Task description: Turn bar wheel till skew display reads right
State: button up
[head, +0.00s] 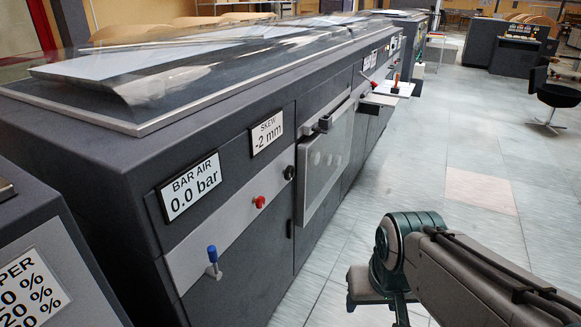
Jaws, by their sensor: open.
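The skew display (267,133) is a white panel on the side of the dark grey machine and reads -2 mm. A small black round knob (289,172) sits just below and right of it. A red knob (259,202) is on the light strip to its left. I cannot tell which control is the bar wheel. My arm comes in from the lower right, apart from the machine's side. My gripper's fingers do not show in the head view.
The bar air display (190,187) reads 0.0 bar, with a blue-handled lever (212,255) below. A glazed panel with a handle (325,155) and a white shelf (393,88) are farther along. The tiled floor (440,170) is clear; a black chair (556,98) stands far right.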

aim_at(289, 172)
jog(key=u, duration=0.85)
jog(key=k, duration=0.9)
jog(key=z, duration=0.35)
jog(key=i, duration=0.45)
jog(key=u, duration=0.05)
